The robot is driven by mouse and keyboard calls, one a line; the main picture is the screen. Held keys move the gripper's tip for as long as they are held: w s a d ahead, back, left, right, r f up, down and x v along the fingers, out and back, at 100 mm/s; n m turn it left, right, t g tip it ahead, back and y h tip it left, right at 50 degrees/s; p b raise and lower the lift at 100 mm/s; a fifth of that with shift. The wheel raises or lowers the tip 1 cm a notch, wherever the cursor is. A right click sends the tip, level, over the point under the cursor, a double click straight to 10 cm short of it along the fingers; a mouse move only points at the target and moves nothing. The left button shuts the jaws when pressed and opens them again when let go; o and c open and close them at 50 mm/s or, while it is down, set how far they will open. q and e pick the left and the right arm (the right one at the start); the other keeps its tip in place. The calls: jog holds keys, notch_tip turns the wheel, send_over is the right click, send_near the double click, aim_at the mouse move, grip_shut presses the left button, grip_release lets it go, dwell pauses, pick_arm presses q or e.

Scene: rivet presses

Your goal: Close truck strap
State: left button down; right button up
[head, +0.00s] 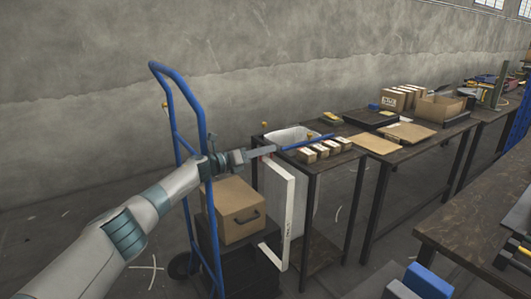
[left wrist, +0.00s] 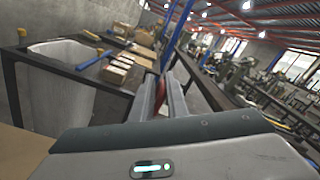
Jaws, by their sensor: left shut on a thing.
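The blue hand truck (head: 207,240) stands upright at centre left in the head view. It carries a cardboard box (head: 236,208) with a dark handle on top of a black case (head: 240,262). My left gripper (head: 268,151) reaches across the truck frame, above and right of the box. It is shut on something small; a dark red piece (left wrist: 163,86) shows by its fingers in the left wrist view. I cannot tell whether that is the strap. A white upright frame (head: 289,220) stands just right of the box, below the fingertips. My right gripper is not seen.
A dark table (head: 345,161) close to the right of my gripper holds several small boxes (head: 320,150) and a blue bar (head: 305,141). A white-lined bin (head: 300,205) stands by it. Another dark bench (head: 470,220) is at the right.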

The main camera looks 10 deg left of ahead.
pick_arm(q)
jog(key=c, duration=1.9)
grip_release()
jog(key=shift+d, duration=0.2)
jog(key=shift+r, duration=0.1)
jog(key=shift+a, duration=0.1)
jog(key=shift+r, duration=0.4)
notch_tip(320, 180, up, 3)
jog(key=shift+r, duration=0.2)
jog(key=s+d+r+p, duration=0.1)
jog(key=s+d+r, duration=0.3)
jog(key=d, duration=0.7)
notch_tip(320, 180, up, 3)
jog(key=shift+f, duration=0.1)
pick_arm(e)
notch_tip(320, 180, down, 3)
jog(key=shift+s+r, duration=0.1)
pick_arm(q)
jog(key=shift+f, duration=0.1)
